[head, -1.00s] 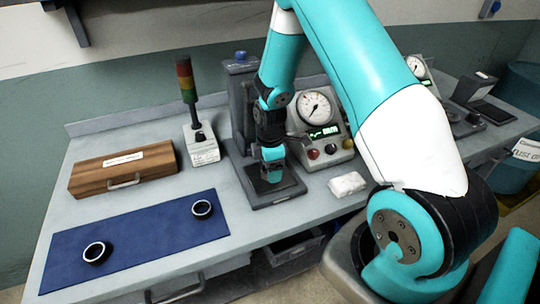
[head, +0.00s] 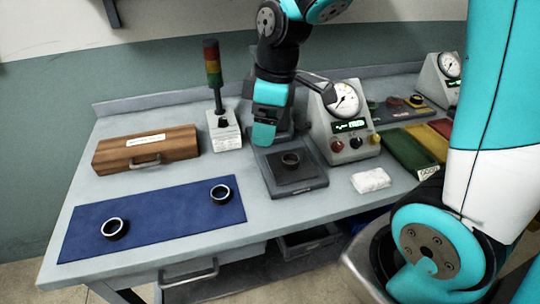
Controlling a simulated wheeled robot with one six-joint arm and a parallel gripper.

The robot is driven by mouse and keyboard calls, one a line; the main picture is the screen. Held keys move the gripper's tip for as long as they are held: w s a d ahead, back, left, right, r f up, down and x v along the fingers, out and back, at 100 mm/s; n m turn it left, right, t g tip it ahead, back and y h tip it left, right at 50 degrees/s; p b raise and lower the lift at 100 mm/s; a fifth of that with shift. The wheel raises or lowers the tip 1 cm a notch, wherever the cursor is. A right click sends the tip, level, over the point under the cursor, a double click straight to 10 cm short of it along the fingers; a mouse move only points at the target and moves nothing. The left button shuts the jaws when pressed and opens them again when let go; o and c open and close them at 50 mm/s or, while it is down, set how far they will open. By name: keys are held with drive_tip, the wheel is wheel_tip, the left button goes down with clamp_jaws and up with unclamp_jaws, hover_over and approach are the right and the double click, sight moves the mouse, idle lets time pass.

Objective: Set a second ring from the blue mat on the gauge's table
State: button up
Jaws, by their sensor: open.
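The blue mat (head: 165,222) lies at the front left of the bench. Two dark rings with bright rims lie on it, one near its left front (head: 114,229) and one near its right end (head: 221,194). A third, darker ring (head: 290,160) sits on the dark square table of the gauge (head: 303,185). My gripper (head: 264,143) points down above the rear left of that table, apart from the ring. It looks empty, and the gap between its fingers is hard to see. My arm hides much of the gauge's column.
A wooden case (head: 147,150) and a signal tower (head: 224,130) stand behind the mat. A dial readout box (head: 342,120) is right of the gauge, with a white cloth (head: 371,180) in front. Green, yellow and red trays (head: 408,152) lie further right.

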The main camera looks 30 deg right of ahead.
drive_tip(key=s+a+r+m+y, duration=0.1)
drive_tip(key=s+a+r, duration=0.1)
drive_tip(key=s+a, duration=0.3)
drive_tip(key=s+a+r+m+y, duration=0.1)
drive_tip(key=s+a+r+m, duration=0.1)
drive_tip(key=s, duration=0.8)
drive_tip(key=a+r, duration=0.1)
drive_tip(key=a, duration=0.1)
drive_tip(key=shift+s+a+r+m+g, duration=0.15)
drive_tip(key=shift+s+a+m+g, duration=0.15)
drive_tip(key=shift+a, duration=0.1)
